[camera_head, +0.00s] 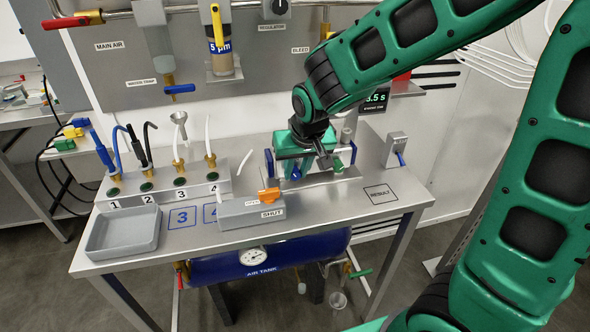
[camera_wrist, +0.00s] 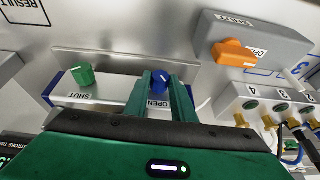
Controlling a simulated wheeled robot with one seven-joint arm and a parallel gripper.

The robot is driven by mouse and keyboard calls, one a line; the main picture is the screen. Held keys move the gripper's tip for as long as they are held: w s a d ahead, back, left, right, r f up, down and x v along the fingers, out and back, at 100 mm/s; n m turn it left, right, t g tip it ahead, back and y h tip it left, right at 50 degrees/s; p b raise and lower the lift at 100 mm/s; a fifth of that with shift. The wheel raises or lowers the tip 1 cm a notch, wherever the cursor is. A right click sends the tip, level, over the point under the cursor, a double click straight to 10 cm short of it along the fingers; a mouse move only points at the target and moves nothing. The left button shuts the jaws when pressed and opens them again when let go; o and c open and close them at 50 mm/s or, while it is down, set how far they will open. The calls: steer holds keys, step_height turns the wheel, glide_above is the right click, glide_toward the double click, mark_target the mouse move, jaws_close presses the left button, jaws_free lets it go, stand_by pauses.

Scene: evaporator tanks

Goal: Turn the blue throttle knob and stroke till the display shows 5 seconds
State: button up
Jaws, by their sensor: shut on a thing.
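The blue throttle knob (camera_wrist: 160,80) shows in the wrist view above an OPEN label, between my two green fingers. My gripper (camera_wrist: 160,86) is shut on this knob, with the fingers on either side of it. In the head view my gripper (camera_head: 303,170) reaches down over the cylinder unit at the bench's rear right and hides most of it. A green knob (camera_wrist: 83,74) sits to the left above a SHUT label, apart from the fingers.
A grey box with an orange lever (camera_head: 269,196) stands at the bench front. Left are a numbered hose block (camera_head: 160,186) and a grey tray (camera_head: 122,232). A small switch box (camera_head: 396,147) stands right, behind the RESULT square (camera_head: 380,194). A panel with valves rises behind.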

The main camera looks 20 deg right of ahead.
steer(key=h, duration=0.2)
steer(key=a+n+h, duration=0.1)
steer(key=h, duration=0.1)
steer(key=shift+a+f+h, duration=0.15)
steer(key=shift+h, duration=0.15)
steer(key=h, duration=0.3)
steer(key=n+h, duration=0.1)
steer(key=shift+a+f+h, duration=0.25)
steer(key=shift+a+h, duration=0.1)
steer(key=shift+h, duration=0.05)
steer(key=shift+t, duration=0.3)
steer(key=o, duration=1.1)
steer(key=shift+c, duration=0.2)
steer(key=v, duration=1)
steer(key=shift+a+r, duration=0.1)
steer(key=shift+a, duration=0.25)
